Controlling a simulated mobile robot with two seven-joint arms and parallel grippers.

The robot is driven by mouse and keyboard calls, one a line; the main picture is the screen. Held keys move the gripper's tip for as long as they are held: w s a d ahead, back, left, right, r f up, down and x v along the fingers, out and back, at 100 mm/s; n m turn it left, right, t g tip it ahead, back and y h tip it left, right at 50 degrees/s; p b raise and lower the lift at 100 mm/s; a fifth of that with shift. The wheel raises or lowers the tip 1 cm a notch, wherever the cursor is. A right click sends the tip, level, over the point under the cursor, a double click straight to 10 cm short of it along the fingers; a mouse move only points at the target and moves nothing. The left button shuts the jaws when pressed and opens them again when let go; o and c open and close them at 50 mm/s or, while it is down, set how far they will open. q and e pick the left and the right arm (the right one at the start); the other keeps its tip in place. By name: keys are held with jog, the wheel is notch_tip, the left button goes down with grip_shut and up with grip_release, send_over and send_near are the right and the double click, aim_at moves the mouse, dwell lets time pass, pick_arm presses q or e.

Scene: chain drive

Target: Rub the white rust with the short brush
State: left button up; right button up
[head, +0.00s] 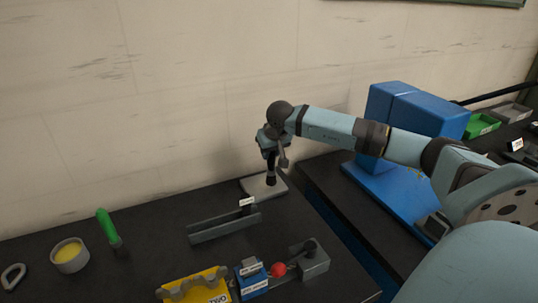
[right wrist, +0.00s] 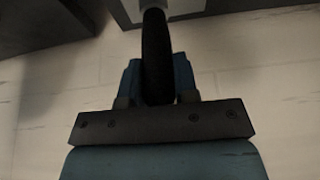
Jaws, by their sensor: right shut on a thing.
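My right gripper (head: 271,150) is at the back of the dark bench, pointing down and shut on a dark, upright short brush (head: 271,177). In the right wrist view, the brush's black handle (right wrist: 157,55) runs between the blue fingers of the gripper (right wrist: 158,85). The lower end of the brush is at a pale grey plate (head: 254,187); I cannot tell if it touches. White rust cannot be made out separately on the plate. My left gripper is not in view.
A grey channel (head: 222,228) with a white label is in front of the plate. A green-handled tool (head: 107,226), a tub of yellow stuff (head: 70,253), a yellow holder (head: 190,287) and a red knob (head: 278,269) lie nearer. A blue machine (head: 400,115) stands right, beyond a gap.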

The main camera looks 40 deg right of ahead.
notch_tip(320, 180, up, 4)
jog(key=shift+f+p, duration=0.15)
jog(key=shift+p, duration=0.6)
jog(key=shift+r+p, duration=0.3)
jog(key=shift+r, duration=0.3)
